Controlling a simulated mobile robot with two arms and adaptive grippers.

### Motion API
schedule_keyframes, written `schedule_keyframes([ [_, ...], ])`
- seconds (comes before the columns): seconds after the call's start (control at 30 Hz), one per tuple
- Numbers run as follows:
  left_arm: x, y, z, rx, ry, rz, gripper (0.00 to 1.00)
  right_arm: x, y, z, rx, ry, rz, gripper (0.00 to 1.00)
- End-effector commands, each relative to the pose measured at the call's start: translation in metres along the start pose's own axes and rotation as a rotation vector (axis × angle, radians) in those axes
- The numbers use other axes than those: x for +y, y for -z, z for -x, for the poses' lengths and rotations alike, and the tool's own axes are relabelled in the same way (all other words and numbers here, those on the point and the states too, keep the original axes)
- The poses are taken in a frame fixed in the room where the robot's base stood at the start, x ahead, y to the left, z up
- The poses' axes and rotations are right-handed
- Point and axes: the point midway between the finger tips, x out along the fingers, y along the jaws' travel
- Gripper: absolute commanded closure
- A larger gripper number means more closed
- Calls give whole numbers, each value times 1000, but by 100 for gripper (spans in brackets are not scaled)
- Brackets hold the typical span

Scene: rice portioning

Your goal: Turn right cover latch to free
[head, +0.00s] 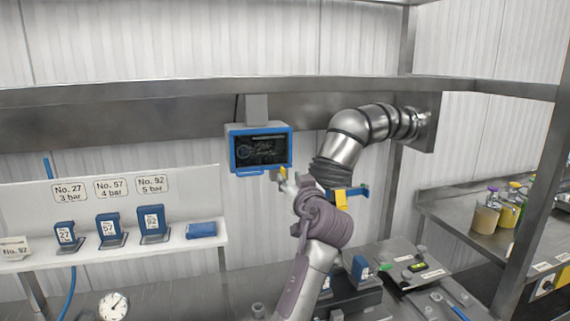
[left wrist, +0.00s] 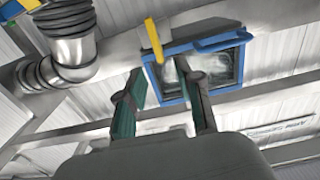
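A box with a blue-framed dark cover (head: 262,147) hangs on the back wall; the cover also shows in the left wrist view (left wrist: 230,87). A yellow latch (head: 282,173) is at its lower right corner in the head view. In the left wrist view, which looks turned over, the yellow latch (left wrist: 153,40) stands near the frame's left edge. My left gripper (head: 290,183) is close to that corner. Its two fingers (left wrist: 160,72) are apart with nothing clearly between them, the latch just beyond the tips. Contact cannot be told. My right gripper is not in view.
A silver duct (head: 362,130) runs close right of the box, with a yellow and blue fitting (head: 357,191) near my wrist. A steel beam (head: 180,92) crosses above. A shelf (head: 150,250) with several blue blocks is left. Clutter lies on the counter below.

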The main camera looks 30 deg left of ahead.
Motion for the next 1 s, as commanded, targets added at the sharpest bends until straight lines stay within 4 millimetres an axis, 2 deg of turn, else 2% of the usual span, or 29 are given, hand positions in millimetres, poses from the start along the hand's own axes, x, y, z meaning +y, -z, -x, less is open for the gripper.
schedule_keyframes([
  [0.03, 0, 6, -11, 1, 2, -5, 65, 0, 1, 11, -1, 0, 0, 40],
  [0.3, 0, 2, -48, 0, 1, -2, 65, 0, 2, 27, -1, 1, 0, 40],
  [0.7, 0, 0, -55, 0, -1, 0, 65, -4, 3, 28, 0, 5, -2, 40],
  [0.9, 0, 0, -54, 0, -1, 0, 98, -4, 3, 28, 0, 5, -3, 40],
  [1.0, 0, 0, -54, 0, -1, 0, 100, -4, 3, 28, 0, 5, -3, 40],
])
